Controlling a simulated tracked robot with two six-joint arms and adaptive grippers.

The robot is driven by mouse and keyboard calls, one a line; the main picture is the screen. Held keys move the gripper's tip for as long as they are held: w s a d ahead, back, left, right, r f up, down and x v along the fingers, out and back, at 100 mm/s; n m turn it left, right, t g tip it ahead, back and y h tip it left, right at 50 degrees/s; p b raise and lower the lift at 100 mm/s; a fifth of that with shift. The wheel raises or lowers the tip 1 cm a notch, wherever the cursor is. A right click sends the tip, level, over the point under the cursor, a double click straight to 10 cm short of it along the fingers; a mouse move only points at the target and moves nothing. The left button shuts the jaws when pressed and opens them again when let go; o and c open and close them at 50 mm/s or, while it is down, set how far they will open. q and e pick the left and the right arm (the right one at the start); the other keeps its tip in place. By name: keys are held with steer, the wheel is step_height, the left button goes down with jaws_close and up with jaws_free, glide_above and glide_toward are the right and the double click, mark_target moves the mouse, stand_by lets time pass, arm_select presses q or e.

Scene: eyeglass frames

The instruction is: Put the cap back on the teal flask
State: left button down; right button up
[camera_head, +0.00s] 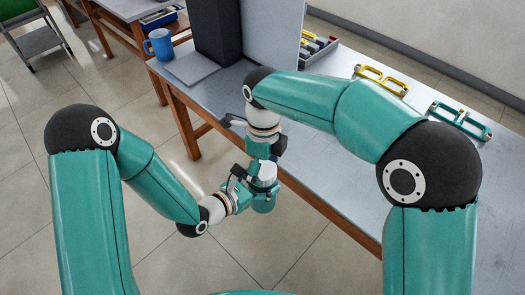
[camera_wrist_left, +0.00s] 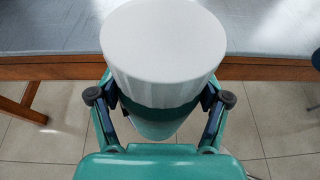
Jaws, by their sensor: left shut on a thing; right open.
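The teal flask (camera_head: 263,203) is upright in my left gripper (camera_head: 243,186), held in the air off the table's near edge. In the left wrist view, the fingers of my left gripper (camera_wrist_left: 160,99) close on both sides of the flask (camera_wrist_left: 158,129). The white ribbed cap (camera_head: 264,173) sits on top of the flask, and it fills the upper middle of the left wrist view (camera_wrist_left: 163,45). I cannot tell how tightly it is seated. My right gripper (camera_head: 265,158) is open just above the cap, pointing down; whether its fingertips touch it is unclear.
The grey table (camera_head: 340,180) lies behind and to the right of the flask. Yellow glasses frames (camera_head: 381,79) and teal frames (camera_head: 460,120) lie on it. A compartment tray (camera_head: 318,46), a dark box (camera_head: 216,30) and a blue mug (camera_head: 159,44) stand farther back.

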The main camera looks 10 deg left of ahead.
steer(key=s+d+n+g, duration=0.1)
steer(key=s+n+g, duration=0.1)
steer(key=s+n, duration=0.25)
step_height(320, 180, up, 3)
steer(key=n+t, duration=0.3)
steer(key=n, duration=3.2)
glide_above(262, 168)
steer(key=s, duration=0.2)
steer(key=shift+w+d+f+m, duration=0.1)
steer(key=shift+w+d+m, duration=0.1)
steer(key=shift+w+m, duration=0.05)
steer(key=n, duration=0.1)
steer(key=w+n, duration=0.1)
steer(key=shift+w+a+r+n, duration=0.2)
steer(key=shift+r+n, duration=0.1)
steer(key=shift+n, duration=0.1)
steer(key=shift+f, duration=4.05)
steer(key=shift+c, duration=0.3)
